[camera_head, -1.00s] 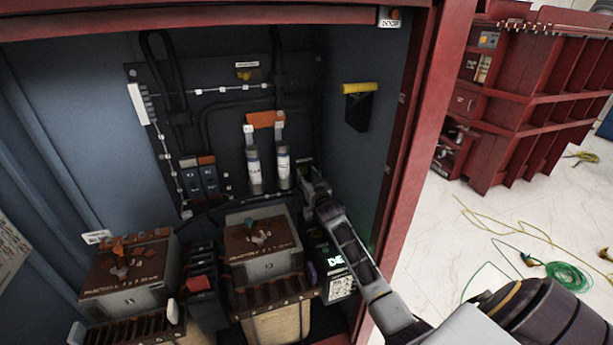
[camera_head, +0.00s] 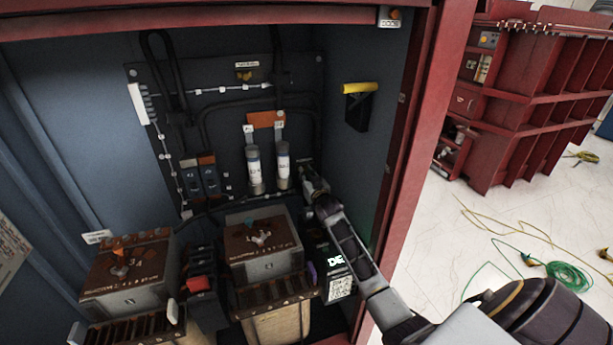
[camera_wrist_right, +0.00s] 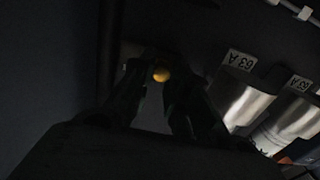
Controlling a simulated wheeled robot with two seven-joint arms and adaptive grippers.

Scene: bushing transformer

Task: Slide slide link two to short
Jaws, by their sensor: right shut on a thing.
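My right gripper (camera_head: 309,178) reaches the back panel, low and right of two white-and-silver fuse cylinders. In the right wrist view its dark fingers (camera_wrist_right: 158,88) close around a small yellow round knob (camera_wrist_right: 161,74). The knob sits at the panel and is partly covered by the fingers. No label for slide link two can be read, and the position of any link is too dark to tell. My left gripper is not in view.
Fuse cylinders (camera_head: 254,172) marked 63 A stand close to my right gripper; they also show in the right wrist view (camera_wrist_right: 241,97). Below are two transformer blocks (camera_head: 266,258). The red cabinet frame (camera_head: 417,140) and a yellow-topped black holder (camera_head: 359,107) are on the right.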

